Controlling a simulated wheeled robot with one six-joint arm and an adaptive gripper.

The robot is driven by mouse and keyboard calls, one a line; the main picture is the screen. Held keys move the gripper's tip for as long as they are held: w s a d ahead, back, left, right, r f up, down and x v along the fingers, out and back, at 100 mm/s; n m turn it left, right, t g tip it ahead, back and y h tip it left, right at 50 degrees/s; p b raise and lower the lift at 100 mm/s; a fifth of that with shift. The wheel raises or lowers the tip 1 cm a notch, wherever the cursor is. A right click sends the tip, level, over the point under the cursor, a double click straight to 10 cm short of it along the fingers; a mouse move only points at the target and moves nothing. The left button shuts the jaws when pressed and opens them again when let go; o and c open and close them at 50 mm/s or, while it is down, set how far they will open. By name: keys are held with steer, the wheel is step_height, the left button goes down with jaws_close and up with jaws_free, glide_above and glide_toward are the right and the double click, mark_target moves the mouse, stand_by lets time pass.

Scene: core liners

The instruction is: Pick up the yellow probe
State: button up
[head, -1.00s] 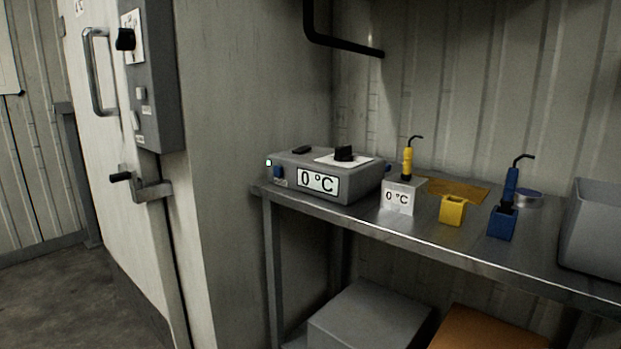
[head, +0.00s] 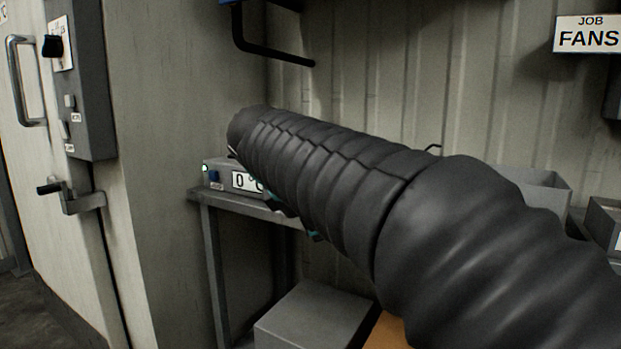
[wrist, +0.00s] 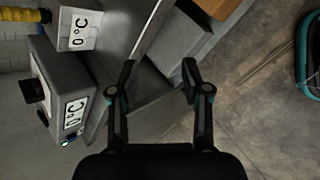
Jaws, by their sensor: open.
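The yellow probe (wrist: 20,14) shows at the top left corner of the wrist view, where its yellow handle and black collar stand out from a white-faced block marked 0 °C (wrist: 78,28). In the head view my own arm hides the probe and that block. My gripper (wrist: 157,75) is open and empty in the wrist view. Its fingertips are to the right of and below the block in that picture, apart from the probe, around the bench's front edge.
A grey control box with a 0 °C display (wrist: 55,90) is left of my gripper; part shows in the head view (head: 222,175). Grey (head: 312,325) and orange (head: 388,332) boxes are below the bench. A grey bin (head: 545,190) stands at right.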

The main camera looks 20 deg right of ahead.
steer(key=w+r+n+h+b, duration=0.2)
steer(key=w+r+n+h, duration=0.5)
steer(key=w+r, duration=0.5)
steer(key=shift+n+y, duration=0.4)
steer(key=shift+n, duration=0.2)
steer(key=shift+a+f+b+x, duration=0.1)
steer(key=shift+f+b+x, duration=0.35)
steer(key=shift+x, duration=2.1)
steer(key=shift+a+f+b+x, duration=0.15)
steer(key=shift+b+x, duration=0.65)
steer(key=shift+x, duration=1.75)
steer(key=shift+a+f+b+x, duration=0.15)
steer(key=shift+b+x, duration=0.45)
steer(key=shift+x, duration=1.95)
jaws_close()
